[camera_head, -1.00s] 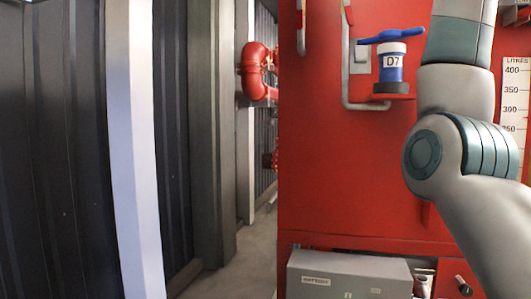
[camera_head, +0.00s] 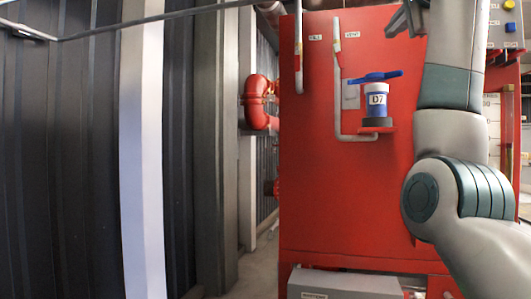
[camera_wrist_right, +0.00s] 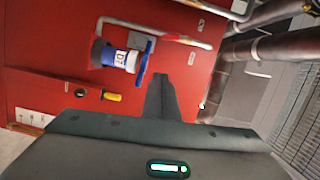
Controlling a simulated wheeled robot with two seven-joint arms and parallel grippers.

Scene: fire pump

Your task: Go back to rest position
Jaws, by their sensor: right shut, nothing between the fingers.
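My right arm rises along the right side of the head view. Its gripper (camera_head: 406,20) shows dark at the top edge, beside the red cabinet's upper part. In the right wrist view the gripper's dark fingers (camera_wrist_right: 161,90) are together with nothing between them. The blue and white valve labelled D7 (camera_head: 377,100), with a blue lever, stands on a small ledge of the red cabinet. It also shows sideways in the right wrist view (camera_wrist_right: 116,57), left of the fingers and apart from them. My left gripper is not in view.
The red cabinet (camera_head: 345,210) fills the middle right. A grey box (camera_head: 340,284) sits low in it. A red pipe elbow (camera_head: 258,100) is behind, left of the cabinet. A dark ribbed wall (camera_head: 60,170) and pale post (camera_head: 140,150) stand left. A narrow floor gap (camera_head: 258,265) lies between.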

